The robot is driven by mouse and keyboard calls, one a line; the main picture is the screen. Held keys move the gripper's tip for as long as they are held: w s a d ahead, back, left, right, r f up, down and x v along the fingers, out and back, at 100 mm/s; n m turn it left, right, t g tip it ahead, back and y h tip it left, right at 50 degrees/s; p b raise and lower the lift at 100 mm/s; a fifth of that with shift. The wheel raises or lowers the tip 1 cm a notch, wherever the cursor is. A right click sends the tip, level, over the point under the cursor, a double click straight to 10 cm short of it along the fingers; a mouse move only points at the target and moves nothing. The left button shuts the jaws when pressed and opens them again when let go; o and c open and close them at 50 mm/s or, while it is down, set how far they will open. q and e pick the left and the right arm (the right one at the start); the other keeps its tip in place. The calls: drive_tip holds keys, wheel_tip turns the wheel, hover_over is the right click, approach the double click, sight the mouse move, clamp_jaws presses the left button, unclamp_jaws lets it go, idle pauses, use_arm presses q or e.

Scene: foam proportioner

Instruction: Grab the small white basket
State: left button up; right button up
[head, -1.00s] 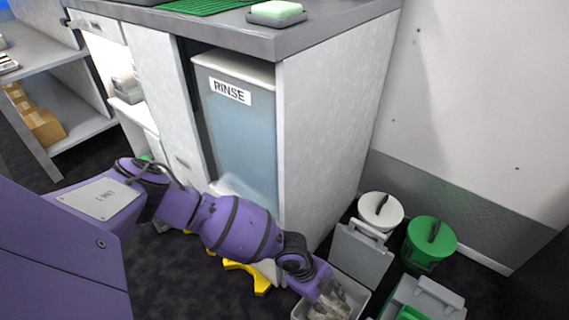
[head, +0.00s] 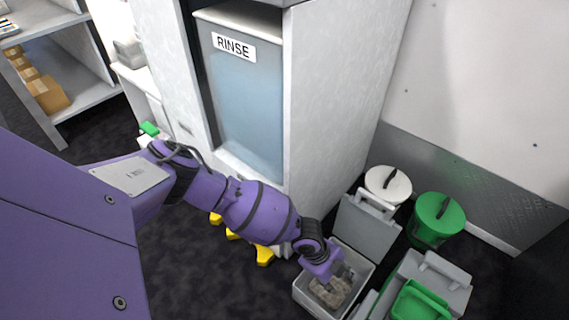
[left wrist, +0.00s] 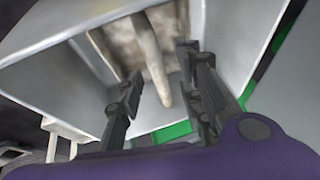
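A small pale grey-white open box (head: 308,296) stands on the floor at the lower right of the head view, its lid (head: 368,232) raised behind it. A rough beige-grey thing (head: 338,291) lies inside. In the left wrist view, the box's pale inner wall (left wrist: 52,75) surrounds a beige bottom with a pale bar (left wrist: 150,62) above it. My left gripper (head: 332,282) reaches down into the box. Its dark fingers (left wrist: 160,65) are apart, one on each side of the bar; I cannot tell whether they touch it. My right gripper is not in view.
A white lidded bucket (head: 388,184) and a green lidded bucket (head: 438,215) stand behind the box by the wall. A second grey box holding a green one (head: 418,302) is close on the right. The RINSE cabinet (head: 340,110) rises behind my arm.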

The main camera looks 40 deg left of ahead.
use_arm(q)
drive_tip(key=shift+w+r, duration=0.1)
drive_tip(key=shift+w, duration=0.05)
clamp_jaws()
